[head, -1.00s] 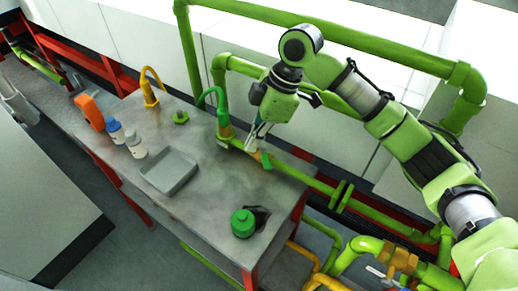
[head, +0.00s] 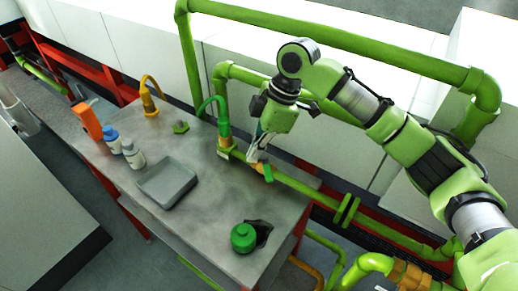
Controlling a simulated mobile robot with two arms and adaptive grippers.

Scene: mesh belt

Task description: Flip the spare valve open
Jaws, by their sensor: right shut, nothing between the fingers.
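A small valve with an orange body (head: 257,167) and a green handle (head: 268,174) sits on the green pipe along the back right edge of the grey bench. I cannot tell for sure whether this is the spare valve. The green handle stands at an angle to the pipe. My right gripper (head: 257,156) points down just above this valve, its fingers shut and empty. The fingertips are very close to the orange body; I cannot tell if they touch. My left gripper is not in view.
The bench (head: 205,220) holds a grey tray (head: 167,184), a green jar (head: 243,238), two bottles (head: 133,154), an orange object (head: 88,121) and a yellow tap (head: 149,95). A green tap (head: 222,115) stands close left of my gripper. Green pipes (head: 345,43) run behind my arm.

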